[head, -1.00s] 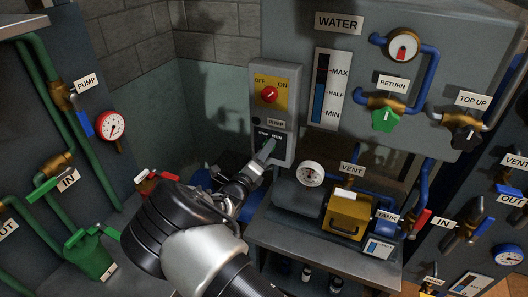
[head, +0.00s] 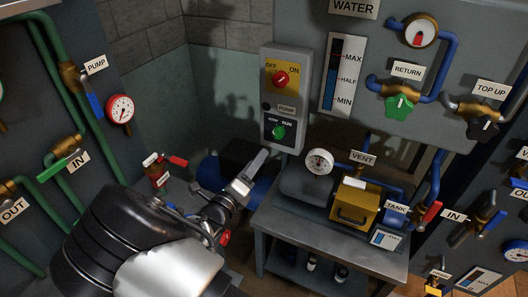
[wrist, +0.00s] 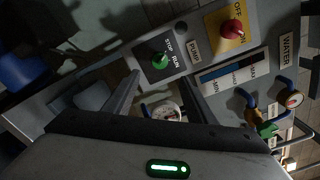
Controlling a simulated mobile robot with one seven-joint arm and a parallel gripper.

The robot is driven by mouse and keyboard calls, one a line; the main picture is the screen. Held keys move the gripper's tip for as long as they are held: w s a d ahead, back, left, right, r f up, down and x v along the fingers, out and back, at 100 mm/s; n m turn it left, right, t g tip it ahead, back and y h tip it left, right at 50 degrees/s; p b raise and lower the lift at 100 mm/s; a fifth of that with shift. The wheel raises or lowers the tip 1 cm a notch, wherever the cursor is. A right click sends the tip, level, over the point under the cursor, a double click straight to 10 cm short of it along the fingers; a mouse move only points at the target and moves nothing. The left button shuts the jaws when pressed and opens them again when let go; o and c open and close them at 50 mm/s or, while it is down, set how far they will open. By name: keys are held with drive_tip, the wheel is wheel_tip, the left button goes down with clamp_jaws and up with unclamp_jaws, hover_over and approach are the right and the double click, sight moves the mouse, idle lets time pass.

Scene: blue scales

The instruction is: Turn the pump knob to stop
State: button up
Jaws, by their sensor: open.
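The pump knob (head: 278,131) is green and sits on a black plate marked STOP and RUN, low on a grey control box. It also shows in the wrist view (wrist: 160,61), ahead of my gripper. Its pointer is too small to read surely. My gripper (head: 257,162) is below and left of the knob in the head view, apart from it and empty. In the wrist view my two fingers (wrist: 161,88) stand apart, with the knob beyond and between their tips.
A red OFF/ON switch (head: 280,79) sits above the knob on the same box. A bench (head: 330,247) with a gauge (head: 320,161) and a yellow box (head: 353,207) stands below right. Blue pipes and the green RETURN valve (head: 399,107) are farther right.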

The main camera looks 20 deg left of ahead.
drive_tip(key=shift+s+a, duration=0.15)
drive_tip(key=shift+s, duration=1.95)
drive_tip(key=d+r+m+g+h, duration=0.4)
drive_tip(key=d+m+g, duration=0.2)
drive_tip(key=d+m, duration=0.7)
drive_tip(key=d+r+m+g+h, duration=0.3)
drive_tip(key=d+r+m+g, duration=0.45)
drive_tip(key=d, duration=0.85)
drive_tip(key=s+d+r+m+y, duration=0.4)
drive_tip(key=s+m, duration=0.4)
drive_tip(key=m, duration=0.5)
drive_tip(key=s+d+r+m+t+y, duration=0.1)
drive_tip(key=s+d+r+m+y, duration=0.3)
drive_tip(key=s+m, duration=0.4)
drive_tip(key=d+r+m, duration=0.1)
drive_tip(key=d+m, duration=0.1)
drive_tip(key=m, duration=0.3)
drive_tip(key=shift+s+d+r, duration=0.15)
drive_tip(key=shift+s+d, duration=0.05)
drive_tip(key=shift+o, duration=0.4)
